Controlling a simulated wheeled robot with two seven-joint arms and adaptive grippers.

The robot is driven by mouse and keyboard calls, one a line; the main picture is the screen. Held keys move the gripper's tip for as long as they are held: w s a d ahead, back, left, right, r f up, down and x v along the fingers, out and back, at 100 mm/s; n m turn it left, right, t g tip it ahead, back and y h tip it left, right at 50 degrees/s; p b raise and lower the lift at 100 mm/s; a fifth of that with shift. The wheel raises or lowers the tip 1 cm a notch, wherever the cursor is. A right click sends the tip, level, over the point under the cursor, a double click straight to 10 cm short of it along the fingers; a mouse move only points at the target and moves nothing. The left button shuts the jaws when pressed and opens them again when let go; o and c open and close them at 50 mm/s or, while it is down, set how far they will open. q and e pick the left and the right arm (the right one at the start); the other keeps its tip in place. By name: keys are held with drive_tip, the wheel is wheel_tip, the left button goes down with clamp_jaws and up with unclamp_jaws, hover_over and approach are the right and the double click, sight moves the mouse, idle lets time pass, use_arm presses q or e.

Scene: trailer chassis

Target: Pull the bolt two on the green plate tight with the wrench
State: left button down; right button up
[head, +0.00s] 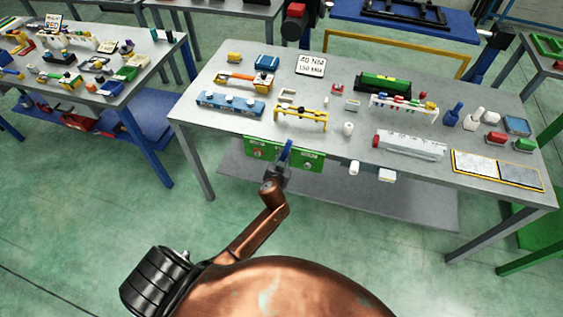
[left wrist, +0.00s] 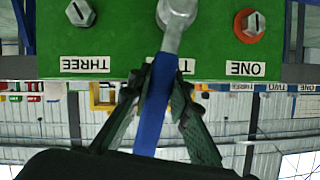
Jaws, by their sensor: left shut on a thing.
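The green plate (head: 256,150) stands upright at the front edge of the table; it fills the top of the left wrist view (left wrist: 120,30), where its labels appear upside down. My left gripper (head: 281,174) is in front of the plate, shut on the blue handle of the wrench (left wrist: 152,118). The wrench's grey head (left wrist: 176,14) lies over the middle position, above the partly covered label of bolt two. Bolt two is hidden by the head, so I cannot tell how well it is seated. Bolt one (left wrist: 252,24) has a red ring; bolt three (left wrist: 80,12) is grey. My right gripper is not in view.
The grey table (head: 225,128) carries a 40 NM sign (head: 311,65), a blue block (head: 230,104), a yellow rack (head: 300,115) and several small parts. A second table (head: 135,85) stands at the left. The floor before the plate is clear except for my arm.

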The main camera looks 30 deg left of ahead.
use_arm(q)
drive_tip(key=shift+w+d+f+m, duration=0.1)
drive_tip(key=shift+d+m, duration=0.2)
drive_tip(key=shift+d, duration=0.05)
drive_tip(key=shift+y, duration=0.3)
drive_tip(key=shift+d+b, duration=0.1)
drive_tip(key=shift+b, duration=0.25)
drive_tip(key=shift+w+d+f+m+y+b, duration=0.1)
drive_tip(key=shift+d+f+m+y+b, duration=0.1)
drive_tip(key=shift+d+m+b, duration=0.15)
drive_tip(key=shift+w+d+f+m+y+b, duration=0.1)
drive_tip(key=shift+d+m+y+b, duration=0.15)
drive_tip(key=shift+m+b, duration=0.15)
drive_tip(key=shift+s+a+r+n+h, duration=0.1)
drive_tip(key=shift+a+r+n+h, duration=0.1)
drive_tip(key=shift+n+h, duration=0.05)
